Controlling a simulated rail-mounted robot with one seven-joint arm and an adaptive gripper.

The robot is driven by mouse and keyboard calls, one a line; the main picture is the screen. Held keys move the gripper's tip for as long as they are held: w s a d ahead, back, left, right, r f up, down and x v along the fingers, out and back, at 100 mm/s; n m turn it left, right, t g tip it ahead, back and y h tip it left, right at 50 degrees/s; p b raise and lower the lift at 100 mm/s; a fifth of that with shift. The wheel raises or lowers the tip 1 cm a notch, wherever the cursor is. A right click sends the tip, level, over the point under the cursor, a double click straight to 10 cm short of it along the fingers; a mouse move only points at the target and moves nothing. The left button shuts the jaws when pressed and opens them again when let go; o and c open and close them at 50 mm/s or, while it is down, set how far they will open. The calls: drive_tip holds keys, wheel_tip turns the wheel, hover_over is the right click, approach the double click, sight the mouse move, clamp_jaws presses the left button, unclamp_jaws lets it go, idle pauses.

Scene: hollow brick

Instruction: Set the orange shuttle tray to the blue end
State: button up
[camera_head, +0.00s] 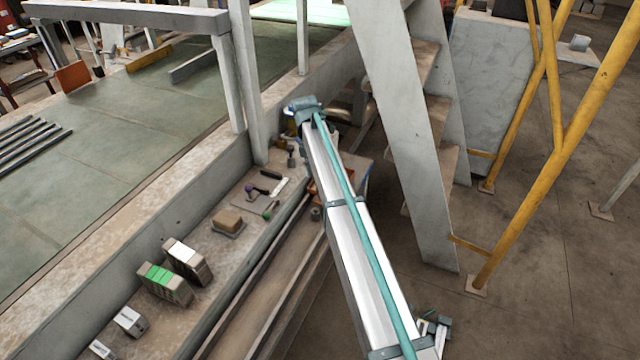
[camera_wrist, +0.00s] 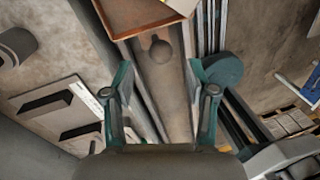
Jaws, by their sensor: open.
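The orange shuttle tray (camera_wrist: 152,27) shows at the top of the wrist view, cut off by the picture edge. A round brown knob (camera_wrist: 160,50) sits just in front of its near edge, over a long channel (camera_wrist: 172,95). My gripper (camera_wrist: 163,82) is open and empty, its two teal fingers on either side of the channel, short of the knob and tray. In the head view, only a small orange part of the tray (camera_head: 314,188) shows beside my arm. My arm hides the rest there, and my gripper is hidden too. I cannot make out the blue end for certain.
A concrete ledge left of the channel holds a brown block (camera_head: 228,221), a green-topped block (camera_head: 165,282), a white-topped block (camera_head: 184,260) and small tools. Steep steps (camera_head: 425,120) and yellow posts (camera_head: 550,150) stand right of my arm. Rails run beside the channel.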

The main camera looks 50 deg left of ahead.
drive_tip(key=shift+s+a+r, duration=0.1)
drive_tip(key=shift+a+r, duration=0.05)
drive_tip(key=shift+r, duration=0.7)
drive_tip(key=shift+w+a+r, duration=0.1)
drive_tip(key=shift+a+r, duration=0.1)
drive_tip(key=shift+r, duration=0.7)
drive_tip(key=shift+s+a+r, duration=0.1)
drive_tip(key=shift+a+r, duration=0.05)
drive_tip(key=shift+r, duration=0.7)
